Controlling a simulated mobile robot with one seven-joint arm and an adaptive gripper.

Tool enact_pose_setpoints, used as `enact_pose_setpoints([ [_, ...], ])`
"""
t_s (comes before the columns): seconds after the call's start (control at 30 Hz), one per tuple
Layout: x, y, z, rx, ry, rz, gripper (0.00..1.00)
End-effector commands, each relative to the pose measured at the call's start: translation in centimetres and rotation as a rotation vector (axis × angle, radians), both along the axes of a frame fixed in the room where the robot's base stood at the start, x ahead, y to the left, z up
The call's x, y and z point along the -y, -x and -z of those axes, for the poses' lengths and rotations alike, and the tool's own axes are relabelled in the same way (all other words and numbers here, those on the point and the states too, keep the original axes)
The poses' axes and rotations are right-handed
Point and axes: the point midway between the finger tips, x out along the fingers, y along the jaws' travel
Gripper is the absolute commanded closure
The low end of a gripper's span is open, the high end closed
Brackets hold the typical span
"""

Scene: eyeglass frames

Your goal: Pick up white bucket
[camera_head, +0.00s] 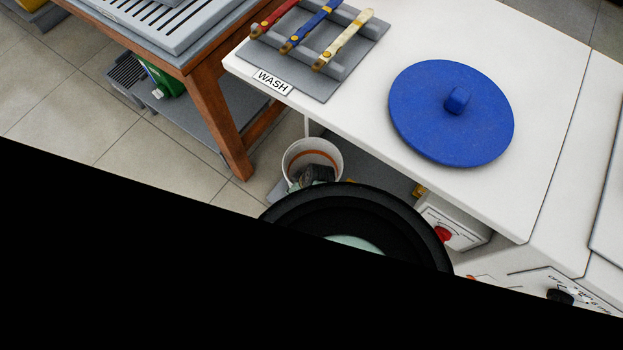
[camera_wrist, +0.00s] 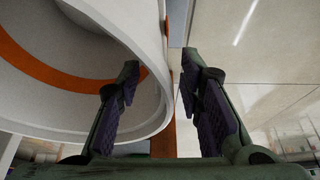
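The white bucket (camera_head: 305,148) stands low beside the white counter in the head view, with an orange band around its inside. The wrist view shows its rim and wall (camera_wrist: 146,40) large and close at the left. My gripper (camera_wrist: 160,68) is open, with one finger in front of the bucket's inside and the other outside the rim. The rim's edge lies between the two fingers, and a gap shows beside the right finger. In the head view my dark gripper (camera_head: 318,174) is at the bucket's mouth. The bucket's lower part is hidden by my arm.
The white counter (camera_head: 430,40) overhangs close to the bucket. On it are a round blue lid (camera_head: 425,118) and a grey rack (camera_head: 352,72) with several coloured handles. A brown wooden table leg (camera_head: 222,130) stands to the left. Tiled floor (camera_head: 120,90) is open further left.

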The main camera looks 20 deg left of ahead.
Motion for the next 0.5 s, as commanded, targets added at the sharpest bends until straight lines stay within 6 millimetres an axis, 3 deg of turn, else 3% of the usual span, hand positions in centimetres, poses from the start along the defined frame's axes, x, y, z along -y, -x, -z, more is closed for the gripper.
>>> enact_pose_setpoints([
  [0.17,0.03,0.00,0.02,0.000,0.000,0.000,0.66],
  [0.5,0.04,0.00,-0.01,0.000,0.000,0.000,0.88],
])
